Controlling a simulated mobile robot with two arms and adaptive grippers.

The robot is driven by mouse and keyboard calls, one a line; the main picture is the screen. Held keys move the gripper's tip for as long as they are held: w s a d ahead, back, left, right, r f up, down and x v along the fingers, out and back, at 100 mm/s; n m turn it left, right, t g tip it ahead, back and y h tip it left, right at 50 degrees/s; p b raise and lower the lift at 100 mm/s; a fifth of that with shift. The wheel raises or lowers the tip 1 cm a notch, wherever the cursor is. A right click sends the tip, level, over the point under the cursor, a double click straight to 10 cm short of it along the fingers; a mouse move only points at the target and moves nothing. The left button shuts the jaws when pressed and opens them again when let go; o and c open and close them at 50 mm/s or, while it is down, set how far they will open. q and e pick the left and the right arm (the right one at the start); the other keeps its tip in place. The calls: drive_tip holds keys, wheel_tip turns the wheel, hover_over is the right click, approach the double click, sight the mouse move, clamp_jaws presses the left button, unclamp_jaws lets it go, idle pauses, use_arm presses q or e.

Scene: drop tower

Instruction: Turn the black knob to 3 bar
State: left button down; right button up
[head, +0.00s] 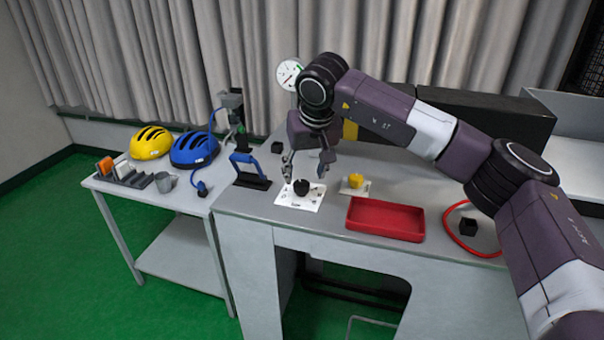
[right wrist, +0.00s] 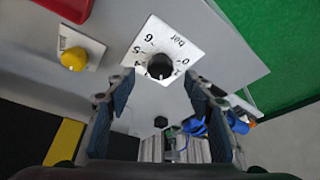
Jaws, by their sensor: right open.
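The black knob (head: 301,187) sits on a white dial plate (head: 284,199) near the front edge of the grey bench. In the right wrist view the knob (right wrist: 160,66) shows on the plate (right wrist: 176,36), with numbers and the word "bar" around it. Its exact setting is too small to read. My right gripper (head: 307,172) is open and points down just above the knob. In the right wrist view its two fingers (right wrist: 160,85) stand apart on either side of the knob, not closed on it. My left gripper is not in view.
A round gauge (head: 288,74) with a red needle stands behind the arm. A yellow knob (head: 355,180) and a red tray (head: 386,234) lie right of the dial. A blue-and-black stand (head: 243,163) is to the left. Helmets rest on the side table (head: 150,202).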

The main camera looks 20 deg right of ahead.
sight(302, 183)
drive_tip(key=x, duration=0.3)
drive_tip(key=shift+w+p, duration=0.1)
drive_tip(key=shift+p, duration=0.25)
drive_tip(key=shift+w+f, duration=0.65)
drive_tip(key=shift+f, duration=0.1)
drive_tip(key=shift+s, duration=0.1)
drive_tip(key=shift+r, duration=0.1)
drive_tip(key=c, duration=1.1)
drive_tip(key=shift+m, duration=0.3)
drive_tip(key=shift+c, duration=0.3)
drive_tip(key=shift+a+m+b, duration=0.1)
drive_tip(key=shift+m+b, duration=0.25)
drive_tip(key=shift+m, duration=0.05)
drive_tip(key=m+h+b, duration=0.1)
drive_tip(key=m, duration=0.2)
drive_tip(key=shift+h, duration=0.3)
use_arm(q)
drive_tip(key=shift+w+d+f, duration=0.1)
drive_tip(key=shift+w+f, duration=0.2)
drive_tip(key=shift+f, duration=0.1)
use_arm(e)
drive_tip(key=shift+a+m+g+h, duration=0.15)
drive_tip(key=shift+m+g+h, duration=0.4)
drive_tip(key=shift+m, duration=1.25)
